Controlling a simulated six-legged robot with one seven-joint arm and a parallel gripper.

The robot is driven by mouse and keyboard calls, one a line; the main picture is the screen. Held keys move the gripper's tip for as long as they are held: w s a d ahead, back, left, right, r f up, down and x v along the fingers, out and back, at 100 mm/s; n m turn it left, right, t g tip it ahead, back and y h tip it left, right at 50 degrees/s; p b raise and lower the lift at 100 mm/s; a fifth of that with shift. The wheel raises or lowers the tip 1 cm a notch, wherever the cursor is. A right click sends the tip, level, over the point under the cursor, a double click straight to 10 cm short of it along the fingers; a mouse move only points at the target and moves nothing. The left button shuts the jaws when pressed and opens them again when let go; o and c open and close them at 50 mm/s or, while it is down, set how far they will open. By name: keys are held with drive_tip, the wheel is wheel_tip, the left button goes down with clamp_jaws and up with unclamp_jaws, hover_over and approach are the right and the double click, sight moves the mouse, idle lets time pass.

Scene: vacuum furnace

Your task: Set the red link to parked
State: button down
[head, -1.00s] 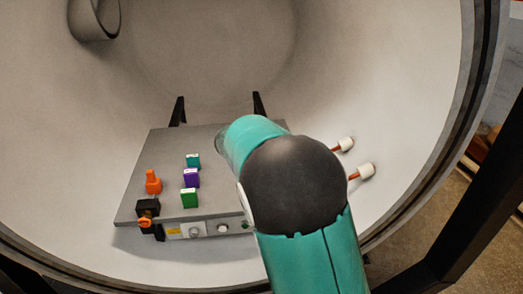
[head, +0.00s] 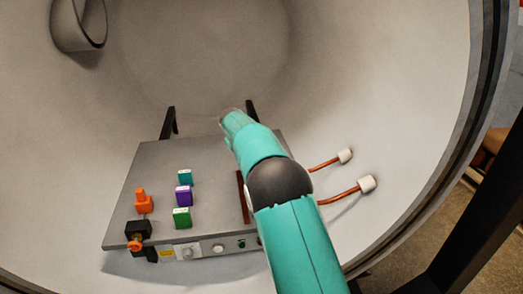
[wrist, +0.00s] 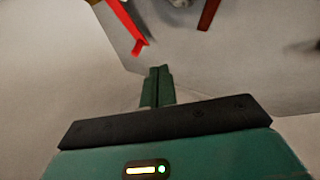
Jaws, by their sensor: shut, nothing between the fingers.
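A bright red bar (wrist: 124,22), which looks like the red link, shows at the top of the wrist view, partly cut off by the frame. A separate dark red strip (wrist: 208,14) lies to its right on the grey panel. In the head view a dark red strip (head: 242,197) shows on the panel top beside my arm, partly hidden. I cannot tell which of the two it is. My gripper (wrist: 158,72) is shut and empty, apart from the red bar, with its tips below the bar's end in the wrist picture.
The grey panel box (head: 150,185) carries an orange knob (head: 144,203), teal (head: 185,177), purple (head: 184,194) and green (head: 182,218) blocks. Two copper rods with white ends (head: 366,183) stand at the right. The curved furnace wall (head: 400,90) surrounds everything.

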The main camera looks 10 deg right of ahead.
drive_tip(key=x, duration=0.8)
drive_tip(key=shift+a+f, duration=0.2)
drive_tip(key=shift+f, duration=0.15)
drive_tip(key=d, duration=0.1)
drive_tip(key=w+d, duration=0.1)
drive_tip(key=shift+d+r, duration=0.15)
drive_tip(key=shift+d, duration=0.15)
drive_tip(key=shift+w+d, duration=0.3)
drive_tip(key=shift+d, duration=0.25)
drive_tip(key=shift+d, duration=0.1)
drive_tip(key=shift+w+d, duration=1)
drive_tip(key=shift+d, duration=0.25)
drive_tip(key=shift+r, duration=0.1)
